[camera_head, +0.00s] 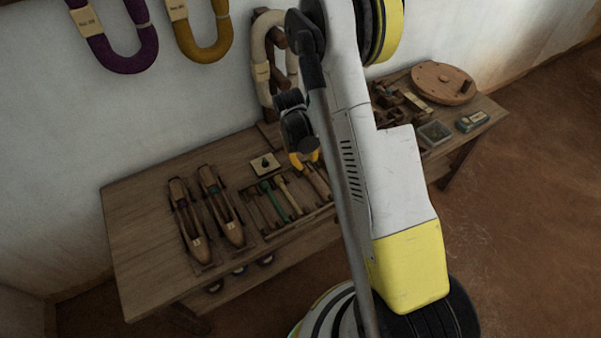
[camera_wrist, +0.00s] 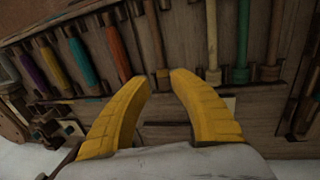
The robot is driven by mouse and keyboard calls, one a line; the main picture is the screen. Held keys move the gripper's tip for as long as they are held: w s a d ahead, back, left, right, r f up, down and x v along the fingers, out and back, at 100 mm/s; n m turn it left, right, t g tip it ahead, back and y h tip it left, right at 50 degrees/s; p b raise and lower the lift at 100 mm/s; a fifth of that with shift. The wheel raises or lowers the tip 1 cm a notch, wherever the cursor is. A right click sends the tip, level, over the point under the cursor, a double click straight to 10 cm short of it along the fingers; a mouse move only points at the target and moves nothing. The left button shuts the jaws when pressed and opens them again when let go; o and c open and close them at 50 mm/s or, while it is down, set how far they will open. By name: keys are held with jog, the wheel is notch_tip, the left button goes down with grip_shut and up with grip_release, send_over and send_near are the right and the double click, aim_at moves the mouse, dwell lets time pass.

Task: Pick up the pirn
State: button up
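Several pirns lie side by side in a wooden rack (camera_head: 262,224) on the bench. In the wrist view I see a purple pirn (camera_wrist: 35,72), a yellow one (camera_wrist: 54,67), a teal one (camera_wrist: 83,62), an orange one (camera_wrist: 118,46), a cream one (camera_wrist: 212,40) and a green one (camera_wrist: 242,45). The green pirn (camera_head: 273,199) also shows in the head view. My gripper (camera_wrist: 163,80) is open, its yellow fingers pointing at the rack. A slim brown pirn (camera_wrist: 153,40) lies in line with the gap between the fingertips; contact cannot be told. My arm hides part of the rack in the head view.
Two wooden shuttles (camera_head: 222,207) lie left of the rack on the bench (camera_head: 140,215). A small plate with a dark knob (camera_head: 265,164) sits behind it. A round wooden disc (camera_head: 443,82) and a grey tray (camera_head: 434,133) are at the right. Yarn hanks (camera_head: 205,45) hang above.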

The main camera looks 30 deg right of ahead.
jog(key=b, duration=0.2)
send_over(310, 178)
jog(key=f, duration=0.4)
jog(key=shift+w+a+f, duration=0.2)
jog(key=shift+w, duration=0.1)
jog(key=f, duration=0.1)
jog(key=f+b, duration=0.1)
jog(key=f, duration=0.1)
jog(key=f+b, duration=0.1)
jog(key=f, duration=0.1)
jog(key=shift+s+d+f, duration=0.15)
jog(key=shift+s+d, duration=0.15)
grip_shut()
